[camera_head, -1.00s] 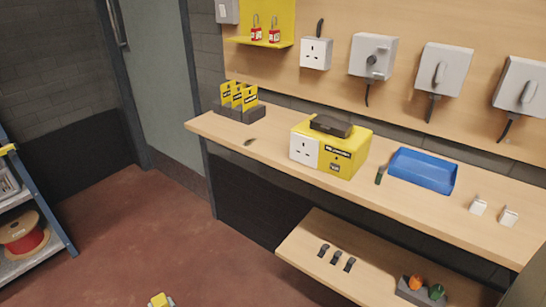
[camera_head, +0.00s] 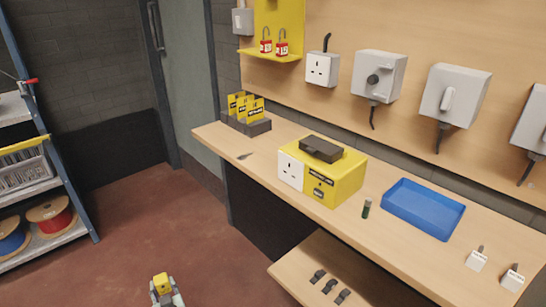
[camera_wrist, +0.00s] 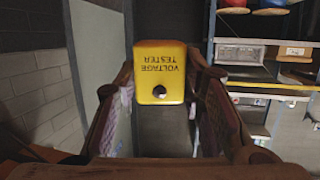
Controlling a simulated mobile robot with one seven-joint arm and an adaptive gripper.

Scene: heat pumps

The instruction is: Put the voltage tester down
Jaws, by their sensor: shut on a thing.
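The yellow voltage tester (camera_wrist: 160,72) is between the fingers of my gripper (camera_wrist: 160,95) in the wrist view, its label upside down and a dark round spot below the lettering. My gripper is shut on it. In the head view the tester (camera_head: 161,283) shows as a small yellow block at the bottom edge, in my gripper (camera_head: 166,297), over the red-brown floor and away from the bench. The wooden bench (camera_head: 225,143) runs along the wall. A yellow box with a white socket (camera_head: 335,184) stands on it, with a dark object (camera_head: 321,149) on top.
A tag holder (camera_head: 247,118) stands at the bench's left end. A lower shelf (camera_head: 345,270) juts out below. A blue-framed rack (camera_head: 45,150) stands at left.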

